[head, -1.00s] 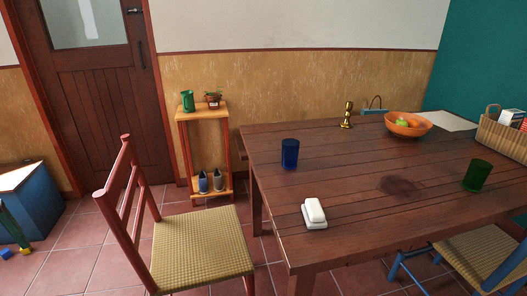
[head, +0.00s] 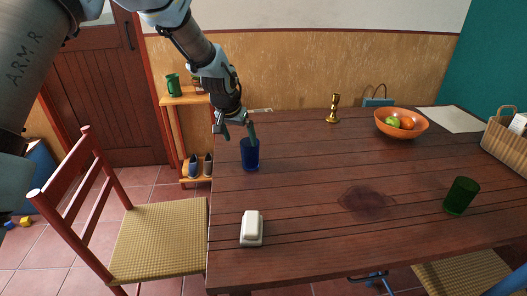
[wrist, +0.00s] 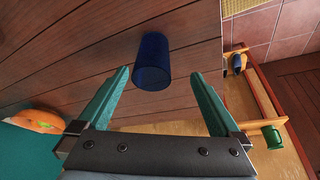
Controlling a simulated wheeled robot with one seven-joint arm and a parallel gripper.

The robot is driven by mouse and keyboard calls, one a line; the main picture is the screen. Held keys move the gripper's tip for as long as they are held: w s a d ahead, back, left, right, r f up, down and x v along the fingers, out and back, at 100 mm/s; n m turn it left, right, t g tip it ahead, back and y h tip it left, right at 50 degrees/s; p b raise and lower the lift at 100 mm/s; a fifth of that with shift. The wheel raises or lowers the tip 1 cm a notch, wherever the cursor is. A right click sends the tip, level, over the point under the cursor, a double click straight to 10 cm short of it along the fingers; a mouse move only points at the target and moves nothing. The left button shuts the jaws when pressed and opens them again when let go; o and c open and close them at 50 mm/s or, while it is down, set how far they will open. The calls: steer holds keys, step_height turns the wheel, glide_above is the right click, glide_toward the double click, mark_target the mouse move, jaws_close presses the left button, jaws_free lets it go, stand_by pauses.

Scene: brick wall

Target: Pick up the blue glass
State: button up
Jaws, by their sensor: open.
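The blue glass (head: 250,156) stands upright on the wooden table (head: 300,190), near its left edge. My gripper (head: 239,130) is open and empty, with its fingers just above and behind the glass in the head view. In the wrist view the blue glass (wrist: 152,62) lies ahead, between and slightly beyond the two teal fingertips of my gripper (wrist: 160,72).
A white butter dish (head: 251,228) sits in front of the glass. A red chair (head: 155,240) is at the left. The table's middle is clear.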

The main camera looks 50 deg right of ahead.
mark_target(250, 155)
steer(key=d+f, duration=0.1)
steer(key=f, duration=0.1)
steer(key=d+f+p, duration=0.1)
steer(key=d+f, duration=0.1)
steer(key=shift+s+d+f, duration=0.15)
steer(key=shift+f, duration=0.1)
steer(key=shift+p+x, duration=1.6)
steer(key=shift+x, duration=1.4)
steer(key=c, duration=1.3)
steer(key=shift+c, duration=0.8)
steer(key=shift+r, duration=0.15)
